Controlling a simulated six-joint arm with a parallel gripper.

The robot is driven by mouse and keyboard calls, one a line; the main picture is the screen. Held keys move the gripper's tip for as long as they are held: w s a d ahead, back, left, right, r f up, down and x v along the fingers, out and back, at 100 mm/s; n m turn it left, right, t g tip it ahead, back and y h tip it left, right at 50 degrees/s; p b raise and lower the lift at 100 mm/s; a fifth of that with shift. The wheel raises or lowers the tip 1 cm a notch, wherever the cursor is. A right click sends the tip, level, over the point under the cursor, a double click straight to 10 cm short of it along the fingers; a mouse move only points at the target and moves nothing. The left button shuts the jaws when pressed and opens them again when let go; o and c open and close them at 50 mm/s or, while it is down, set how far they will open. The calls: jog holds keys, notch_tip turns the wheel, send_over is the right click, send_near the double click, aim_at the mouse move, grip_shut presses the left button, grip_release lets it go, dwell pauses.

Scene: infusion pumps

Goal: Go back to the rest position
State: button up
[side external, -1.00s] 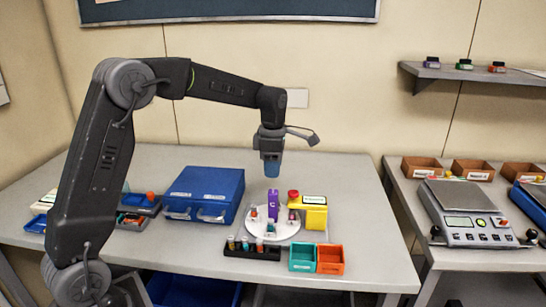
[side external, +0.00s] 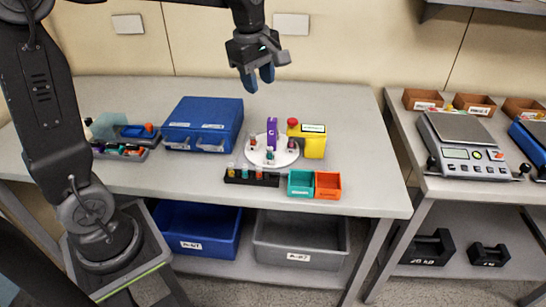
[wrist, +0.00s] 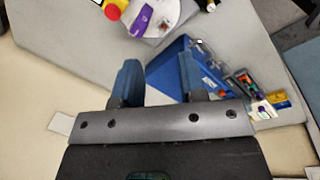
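My gripper (side external: 258,79) hangs high above the back of the table, in front of the wall. Its two blue fingers are apart with nothing between them. The wrist view also shows my gripper (wrist: 159,68) open and empty. Well below it on the table (side external: 345,185) stand a round white turntable (side external: 285,158) with a purple block (side external: 272,131) and small vials, and a yellow device (side external: 314,145) with a red knob (side external: 293,122). The gripper touches none of these.
A blue case (side external: 203,122) lies left of the turntable. A black vial rack (side external: 251,178), a teal bin (side external: 301,184) and an orange bin (side external: 328,185) stand in front. A scale (side external: 465,160) is on the right table. The air around the gripper is clear.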

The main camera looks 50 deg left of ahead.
jog(key=s+d+f+m+t, duration=0.1)
jog(key=s+d+m+t, duration=0.1)
jog(key=s+m, duration=0.7)
jog(key=s+d+f+m+t, duration=0.1)
jog(key=s+d+m, duration=0.3)
jog(key=s+m, duration=0.6)
jog(key=shift+d+t, duration=0.3)
jog(key=shift+t, duration=0.1)
